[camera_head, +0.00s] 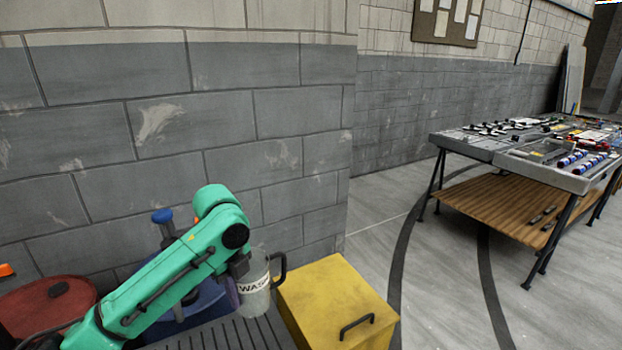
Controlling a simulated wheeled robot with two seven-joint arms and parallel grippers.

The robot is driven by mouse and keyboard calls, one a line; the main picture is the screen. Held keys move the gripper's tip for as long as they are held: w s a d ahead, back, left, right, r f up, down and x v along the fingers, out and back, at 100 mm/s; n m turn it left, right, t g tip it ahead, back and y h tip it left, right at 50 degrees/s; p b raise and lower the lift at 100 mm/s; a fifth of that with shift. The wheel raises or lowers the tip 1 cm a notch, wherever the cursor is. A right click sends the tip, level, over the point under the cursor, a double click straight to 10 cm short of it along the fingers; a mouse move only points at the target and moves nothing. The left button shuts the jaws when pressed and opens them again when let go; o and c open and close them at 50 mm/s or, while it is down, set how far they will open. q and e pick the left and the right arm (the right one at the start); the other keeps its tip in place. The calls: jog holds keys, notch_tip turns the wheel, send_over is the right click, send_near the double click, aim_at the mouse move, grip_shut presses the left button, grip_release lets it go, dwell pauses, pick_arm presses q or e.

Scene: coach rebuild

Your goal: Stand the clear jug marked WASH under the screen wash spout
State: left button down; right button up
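The clear jug marked WASH (255,288) is upright at the lower middle, over or on a dark slatted surface (222,336). Its dark handle points right, towards a yellow box. My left gripper (239,268) is at the jug's left upper side, at the end of my green arm. Its fingertips are hidden or too small to make out, so I cannot tell whether it grips the jug. A blue container (208,298) with a blue-capped fitting (163,217) stands behind my arm. My arm hides much of it, and no spout can be made out. My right gripper is out of view.
The yellow box (330,295) with a black handle stands close right of the jug. A red drum (50,303) is at the lower left. A grey block wall (215,125) rises close behind. A parts table (480,146) stands far right, with clear floor before it.

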pick_arm(q)
jog(key=s+d+f+n, duration=0.1)
jog(key=s+f+n, duration=1.1)
jog(key=n, duration=1.2)
jog(key=shift+s+y, duration=0.15)
jog(key=shift+y, duration=0.15)
jog(key=shift+f, duration=0.1)
